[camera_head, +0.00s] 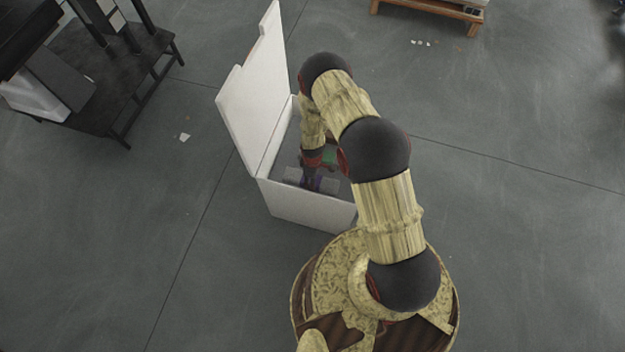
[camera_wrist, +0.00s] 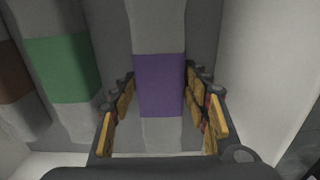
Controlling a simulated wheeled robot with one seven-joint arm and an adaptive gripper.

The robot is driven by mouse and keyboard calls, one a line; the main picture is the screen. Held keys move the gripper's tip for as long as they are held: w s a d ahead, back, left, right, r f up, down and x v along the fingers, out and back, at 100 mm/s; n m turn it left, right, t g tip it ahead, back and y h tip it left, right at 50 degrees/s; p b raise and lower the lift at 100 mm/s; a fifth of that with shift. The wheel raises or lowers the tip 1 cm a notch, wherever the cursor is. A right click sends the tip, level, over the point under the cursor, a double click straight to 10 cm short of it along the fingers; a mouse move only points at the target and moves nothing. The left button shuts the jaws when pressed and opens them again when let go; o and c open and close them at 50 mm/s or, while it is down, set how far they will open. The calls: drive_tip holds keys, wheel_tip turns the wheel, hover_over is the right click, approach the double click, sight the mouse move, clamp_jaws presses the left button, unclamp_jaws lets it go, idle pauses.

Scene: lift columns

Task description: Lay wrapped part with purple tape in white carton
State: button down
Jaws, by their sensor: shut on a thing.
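The white carton (camera_head: 302,209) stands on the floor in front of my base, with its lid (camera_head: 257,92) standing open at the left. My arm reaches down into it. In the wrist view my gripper (camera_wrist: 160,125) is shut on the grey wrapped part with purple tape (camera_wrist: 160,84), its fingers on either side of the purple band. The part also shows low inside the carton in the head view (camera_head: 326,186). I cannot tell whether it touches the carton's bottom.
A grey wrapped part with green tape (camera_wrist: 63,69) lies to the left of the held part, and one with brown tape (camera_wrist: 12,80) farther left. A carton wall (camera_wrist: 262,75) is close on the right. A dark table (camera_head: 100,75) stands at upper left; a wooden stand (camera_head: 430,10) is at the top.

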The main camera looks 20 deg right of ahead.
drive_tip(key=shift+f, duration=0.15)
drive_tip(key=c, duration=0.9)
unclamp_jaws()
